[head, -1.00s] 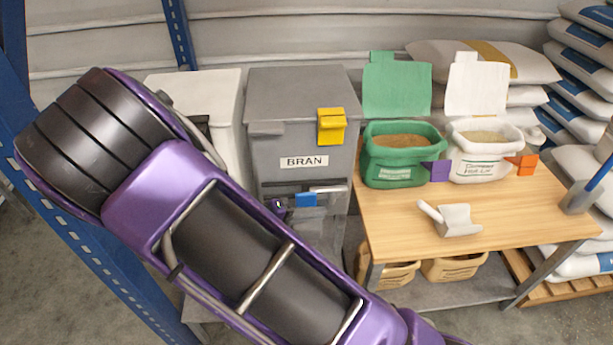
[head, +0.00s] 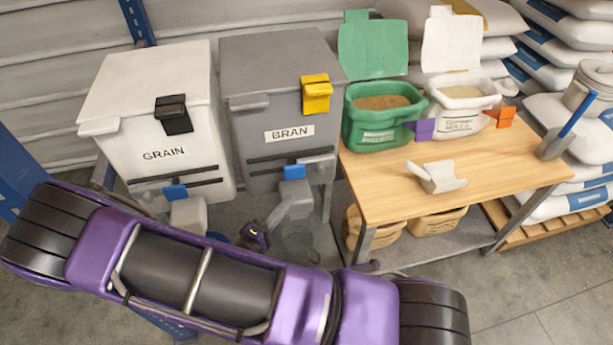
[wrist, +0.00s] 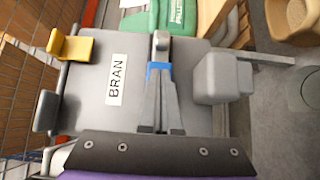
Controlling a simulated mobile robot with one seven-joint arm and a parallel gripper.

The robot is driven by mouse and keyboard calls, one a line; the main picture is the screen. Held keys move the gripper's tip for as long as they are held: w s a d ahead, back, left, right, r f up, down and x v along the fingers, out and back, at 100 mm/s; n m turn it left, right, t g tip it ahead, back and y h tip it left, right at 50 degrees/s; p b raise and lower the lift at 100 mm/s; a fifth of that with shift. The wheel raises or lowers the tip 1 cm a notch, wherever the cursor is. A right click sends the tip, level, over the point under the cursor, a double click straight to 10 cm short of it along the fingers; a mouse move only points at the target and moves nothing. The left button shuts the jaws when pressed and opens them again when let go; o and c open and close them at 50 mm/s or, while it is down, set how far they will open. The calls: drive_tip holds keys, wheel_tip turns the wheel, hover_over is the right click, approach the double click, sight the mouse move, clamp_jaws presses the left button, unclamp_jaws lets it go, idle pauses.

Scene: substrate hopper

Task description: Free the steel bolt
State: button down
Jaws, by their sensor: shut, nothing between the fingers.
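The grey BRAN hopper (head: 285,90) stands left of the table, with a yellow latch (head: 316,93) on its lid edge. A dark metal bar (head: 318,159) crosses its lower front, with a blue tab (head: 294,172) on it. I cannot tell for certain which part is the steel bolt. In the wrist view, my gripper (wrist: 160,46) is shut and empty in front of the hopper's lower face. The blue tab (wrist: 158,68) shows at the fingers, which partly cover it; contact cannot be told. The grey spout (wrist: 222,78) is beside the fingers.
The white GRAIN hopper (head: 155,120) with a black latch stands at left. A wooden table (head: 390,200) at right holds a green bag (head: 380,125), a white bag (head: 462,105) and a scoop (head: 437,178). Tan bins (head: 435,224) sit below.

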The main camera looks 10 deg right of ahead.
sight(323, 171)
drive_tip(key=shift+w+d, duration=0.1)
drive_tip(key=x, duration=0.9)
drive_tip(key=shift+w+d, duration=0.25)
drive_tip(key=shift+w, duration=0.05)
drive_tip(key=d, duration=0.3)
drive_tip(key=shift+d, duration=0.15)
drive_tip(key=shift+s, duration=0.1)
